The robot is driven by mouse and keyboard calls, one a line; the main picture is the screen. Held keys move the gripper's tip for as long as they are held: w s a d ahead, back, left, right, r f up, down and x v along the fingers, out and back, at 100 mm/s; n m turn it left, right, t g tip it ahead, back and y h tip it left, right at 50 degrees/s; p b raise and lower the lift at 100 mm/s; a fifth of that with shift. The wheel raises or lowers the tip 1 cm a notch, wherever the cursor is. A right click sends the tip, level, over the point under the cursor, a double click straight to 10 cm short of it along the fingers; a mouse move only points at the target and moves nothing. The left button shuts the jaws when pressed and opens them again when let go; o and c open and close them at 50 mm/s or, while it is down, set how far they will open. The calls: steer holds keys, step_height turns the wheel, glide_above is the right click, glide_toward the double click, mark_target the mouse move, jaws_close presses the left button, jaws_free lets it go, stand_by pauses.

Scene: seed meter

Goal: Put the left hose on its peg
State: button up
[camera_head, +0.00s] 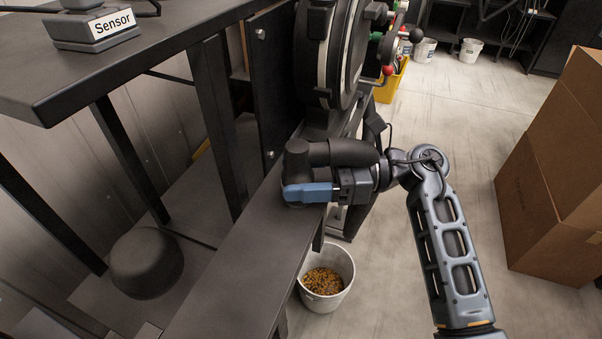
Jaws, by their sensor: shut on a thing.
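My gripper (304,193) reaches in from the right over the dark bench ledge, with its blue fingers shut around the lower part of a black bent hose piece (298,158). A thick black tube (345,152) runs from this bend to the right, just above my gripper. I take this black piece to be the left hose; its lower end is hidden by the fingers. The seed meter (333,50), a round black and white disc housing, stands upright just behind it. I cannot make out the peg in this view.
A white bucket (341,293) with brown grains stands on the floor below the ledge (235,255). A table with a Sensor box (97,29) is at upper left. Cardboard boxes (555,205) stand at right. A dark round object (146,263) sits at lower left.

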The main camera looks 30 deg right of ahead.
steer(key=shift+f+b, duration=0.5)
steer(key=shift+b, duration=0.05)
steer(key=o, duration=1.3)
steer(key=shift+d, duration=0.1)
steer(key=b+v, duration=0.1)
steer(key=v, duration=0.6)
steer(key=shift+s+d, duration=0.2)
steer(key=shift+d, duration=0.05)
